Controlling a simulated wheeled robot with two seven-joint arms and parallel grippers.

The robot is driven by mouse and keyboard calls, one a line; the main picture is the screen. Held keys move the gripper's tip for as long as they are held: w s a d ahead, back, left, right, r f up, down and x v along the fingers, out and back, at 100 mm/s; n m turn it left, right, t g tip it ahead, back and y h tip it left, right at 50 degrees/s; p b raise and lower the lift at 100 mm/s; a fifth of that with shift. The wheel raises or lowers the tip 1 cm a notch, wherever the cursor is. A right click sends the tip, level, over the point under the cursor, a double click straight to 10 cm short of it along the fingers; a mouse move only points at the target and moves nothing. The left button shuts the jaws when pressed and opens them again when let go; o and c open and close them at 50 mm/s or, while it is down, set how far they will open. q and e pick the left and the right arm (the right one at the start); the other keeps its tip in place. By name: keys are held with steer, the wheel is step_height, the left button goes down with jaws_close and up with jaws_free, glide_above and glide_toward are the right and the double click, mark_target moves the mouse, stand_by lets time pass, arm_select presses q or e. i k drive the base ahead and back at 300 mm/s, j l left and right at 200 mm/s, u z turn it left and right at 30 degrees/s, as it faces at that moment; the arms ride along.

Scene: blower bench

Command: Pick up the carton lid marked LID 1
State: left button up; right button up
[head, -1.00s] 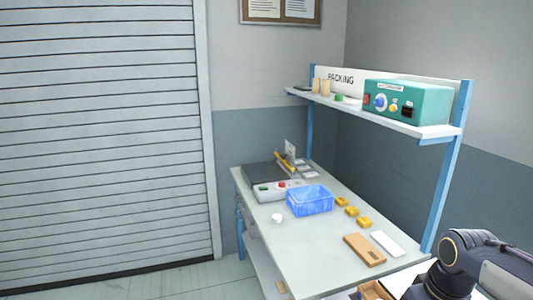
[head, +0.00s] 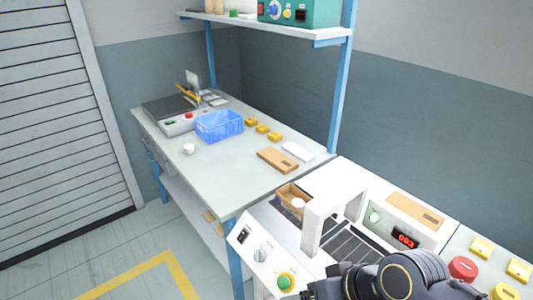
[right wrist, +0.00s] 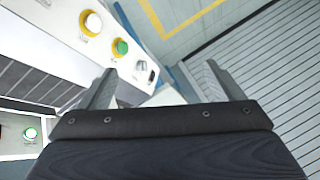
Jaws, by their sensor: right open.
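Two flat brown carton pieces show in the head view, and I cannot read a mark on either. One brown piece (head: 277,160) lies on the near end of the bench, beside a white flat piece (head: 298,151). The other brown piece (head: 415,211) lies on top of the white machine at right. My right gripper (right wrist: 158,85) is open and empty in the right wrist view, with its two fingers apart above the machine's front and the floor. In the head view only my right arm shows, at the bottom. My left gripper is not in view.
Open floor lies at left.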

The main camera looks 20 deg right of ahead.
mark_target(283, 164)
steer(key=i+j+z, duration=0.1)
steer(key=z, duration=0.35)
steer(key=i+j+z, duration=0.15)
steer(key=z, duration=0.3)
steer(key=i+j+z, duration=0.1)
steer(key=j, duration=0.25)
steer(key=i+j+z, duration=0.15)
steer(key=i+j, duration=0.15)
steer(key=i+j+z, duration=0.1)
steer(key=j, duration=0.35)
steer(key=i+j+z, duration=0.1)
steer(key=j, duration=0.35)
steer(key=i+j+z, duration=0.15)
steer(key=j, duration=0.25)
steer(key=i+j, duration=0.55)
steer(key=j, duration=0.25)
steer(key=i+j, duration=0.3)
steer(key=j, duration=0.1)
